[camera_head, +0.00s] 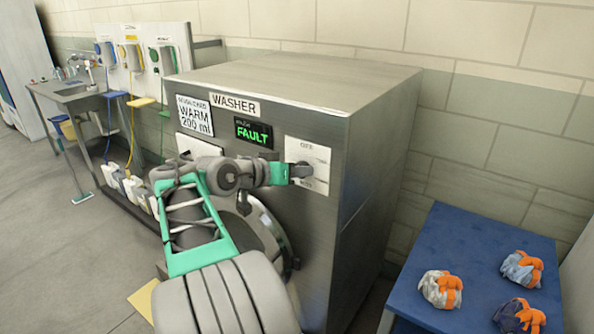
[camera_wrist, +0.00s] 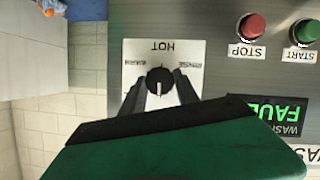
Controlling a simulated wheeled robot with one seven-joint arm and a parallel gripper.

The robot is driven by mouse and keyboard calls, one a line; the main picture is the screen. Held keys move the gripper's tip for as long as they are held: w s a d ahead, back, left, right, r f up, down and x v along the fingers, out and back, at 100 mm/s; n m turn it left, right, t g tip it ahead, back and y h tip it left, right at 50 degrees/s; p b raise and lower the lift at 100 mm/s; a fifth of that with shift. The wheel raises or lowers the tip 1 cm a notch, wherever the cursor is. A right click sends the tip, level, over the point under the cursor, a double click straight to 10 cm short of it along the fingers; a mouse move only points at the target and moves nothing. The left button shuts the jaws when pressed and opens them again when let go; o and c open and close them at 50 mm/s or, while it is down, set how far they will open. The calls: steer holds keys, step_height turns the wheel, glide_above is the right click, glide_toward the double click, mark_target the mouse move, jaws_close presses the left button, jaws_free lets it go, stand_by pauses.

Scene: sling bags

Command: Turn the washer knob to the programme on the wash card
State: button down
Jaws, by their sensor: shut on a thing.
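The washer knob (camera_wrist: 160,80) is a round black dial on a white plate (camera_wrist: 190,50). My gripper (camera_wrist: 160,88) is shut on the knob, one dark finger on each side. The wrist view is upside down. The knob's white pointer line points down in that picture, away from the HOT label (camera_wrist: 176,47). Smaller labels at the plate's left and right are unreadable, and my fingers hide part of the plate. In the head view my gripper (camera_head: 300,170) reaches the plate (camera_head: 318,152) on the washer (camera_head: 345,185). The wash card (camera_head: 195,115) reads WARM 200 ml.
The washer's display (camera_head: 253,132) shows FAULT in green. A red STOP button (camera_wrist: 251,27) and a green START button (camera_wrist: 306,32) sit beside the plate in the wrist view. A blue table (camera_head: 430,245) with orange-tied bundles (camera_head: 441,289) stands right of the washer.

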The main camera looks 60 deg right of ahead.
steer(key=shift+f+b, duration=0.15)
steer(key=shift+b, duration=0.55)
steer(key=shift+s+f+m+t+h+b, duration=0.15)
steer(key=shift+m+t+h+b, duration=0.95)
steer(key=shift+m+b, duration=4.05)
steer(key=shift+s+f+m+t+h+b, duration=0.1)
steer(key=shift+m+t+h+b, duration=1.1)
steer(key=shift+b, duration=8.1)
steer(key=shift+s+f+m+t+h+b, duration=0.3)
steer(key=shift+m+t+b, duration=1.95)
steer(key=shift+b, duration=5)
steer(key=shift+w+r+m+g, duration=0.15)
steer(key=shift+r+m+g, duration=0.15)
steer(key=shift+m+g, duration=0.3)
steer(key=c, duration=0.9)
jaws_free()
